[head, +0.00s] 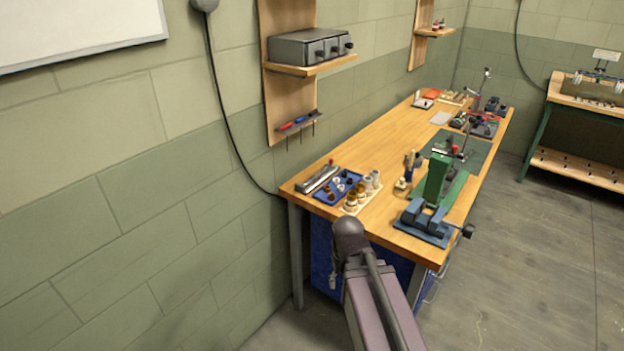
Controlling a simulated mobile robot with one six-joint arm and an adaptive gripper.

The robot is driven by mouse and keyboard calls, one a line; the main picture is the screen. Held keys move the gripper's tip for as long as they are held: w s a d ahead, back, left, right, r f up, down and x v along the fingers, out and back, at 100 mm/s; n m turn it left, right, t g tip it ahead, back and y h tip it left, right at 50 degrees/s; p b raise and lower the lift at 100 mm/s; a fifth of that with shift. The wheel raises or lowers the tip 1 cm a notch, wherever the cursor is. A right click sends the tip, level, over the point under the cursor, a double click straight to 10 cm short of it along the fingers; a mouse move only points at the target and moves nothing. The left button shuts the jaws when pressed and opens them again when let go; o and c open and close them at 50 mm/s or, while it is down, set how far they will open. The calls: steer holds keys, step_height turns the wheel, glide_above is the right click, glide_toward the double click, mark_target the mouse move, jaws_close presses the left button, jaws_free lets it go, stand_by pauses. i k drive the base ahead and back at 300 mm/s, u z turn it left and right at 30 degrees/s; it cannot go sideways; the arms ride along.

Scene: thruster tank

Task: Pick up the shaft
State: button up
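I cannot make out the shaft for certain; the parts on the wooden workbench (385,150) are small at this distance. A blue tray (329,196) with several small round parts lies near the bench's left end. Beside it is a light wooden block (349,210) holding several upright brown and grey pieces. A slim grey case or holder (317,178) lies behind the tray. My arm rises from the bottom of the view in front of the bench. My gripper's fingers do not show.
A blue vise (425,222) sits at the bench's near edge, with a green press (437,178) behind it. More tools stand at the far end. A second table (580,160) stands right. Grey floor (520,270) is open.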

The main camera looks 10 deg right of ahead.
mark_target(314, 177)
steer(key=u, duration=0.05)
steer(key=i, duration=0.95)
steer(key=z, duration=0.05)
